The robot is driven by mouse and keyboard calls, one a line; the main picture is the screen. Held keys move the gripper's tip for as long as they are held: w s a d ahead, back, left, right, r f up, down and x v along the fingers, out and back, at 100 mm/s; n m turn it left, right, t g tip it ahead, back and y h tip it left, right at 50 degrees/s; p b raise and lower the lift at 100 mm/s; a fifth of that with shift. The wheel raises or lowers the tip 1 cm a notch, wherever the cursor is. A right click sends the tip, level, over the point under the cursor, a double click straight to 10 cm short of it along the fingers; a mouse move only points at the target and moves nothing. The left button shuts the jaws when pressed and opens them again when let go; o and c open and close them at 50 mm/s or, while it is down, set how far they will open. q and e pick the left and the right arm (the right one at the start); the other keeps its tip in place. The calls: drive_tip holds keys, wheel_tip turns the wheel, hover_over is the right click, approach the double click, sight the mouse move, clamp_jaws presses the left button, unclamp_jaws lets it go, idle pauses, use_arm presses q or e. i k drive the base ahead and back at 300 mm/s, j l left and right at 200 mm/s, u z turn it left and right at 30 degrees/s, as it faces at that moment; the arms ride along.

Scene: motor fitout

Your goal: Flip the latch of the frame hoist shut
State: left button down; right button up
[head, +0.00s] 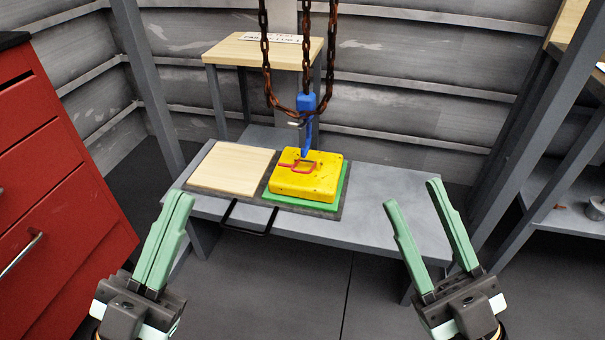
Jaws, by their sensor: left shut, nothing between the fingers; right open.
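The frame hoist hangs on rusty chains (306,60) above the grey bench. Its blue hook block (306,104) hangs at the chain's lower end, and a small pale lever, perhaps the latch (296,123), sticks out to its left. The blue hook (308,143) reaches down to a red handle (298,166) on a yellow block (306,184). I cannot tell whether the latch is open. My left gripper (180,196) is shut and empty, in front of the bench at the left. My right gripper (411,192) is open and empty at the right, apart from the hoist.
The yellow block sits on a green pad (340,190) beside a pale wooden board (232,167). A black handle (246,229) juts from the grey bench (385,205). A red cabinet (60,170) stands left; grey posts (530,130) stand right. The bench's right part is clear.

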sight(299, 126)
drive_tip(key=i+l+u, duration=0.1)
drive_tip(key=i+u, duration=0.15)
drive_tip(key=i, duration=0.9)
